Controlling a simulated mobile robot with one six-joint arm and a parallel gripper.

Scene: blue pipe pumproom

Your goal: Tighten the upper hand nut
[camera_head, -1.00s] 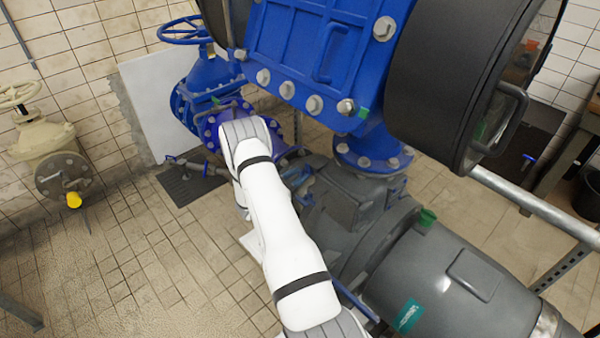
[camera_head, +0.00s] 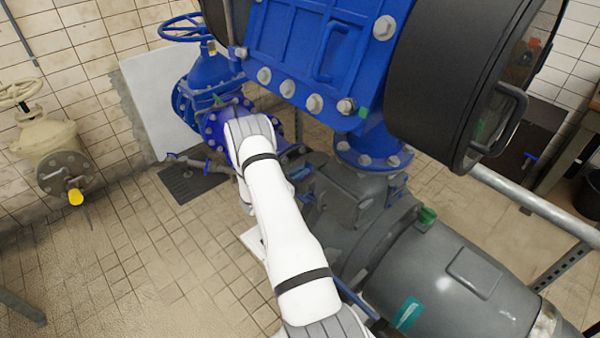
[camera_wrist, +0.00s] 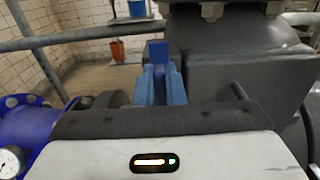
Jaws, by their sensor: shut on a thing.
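In the wrist view, the two blue fingers of my gripper (camera_wrist: 160,88) point away from the camera and are close together. They are shut on a blue upright piece, which I take as the upper hand nut (camera_wrist: 158,51). It stands up between and just beyond the fingertips, in front of dark grey machinery. The nut's lower part and thread are hidden by the fingers. In the head view, my white arm covers most of the gripper, and I cannot make out the nut there. Small blue parts (camera_head: 312,161) show beside the arm at the grey pump housing (camera_head: 345,190).
A grey pump body (camera_head: 460,275) lies at the right, under a blue flanged casing (camera_head: 315,50) and a black drum (camera_head: 445,75). A blue valve (camera_head: 210,85) stands behind my arm. A grey rail (camera_wrist: 85,37) crosses the wrist view. Tiled floor is clear at left.

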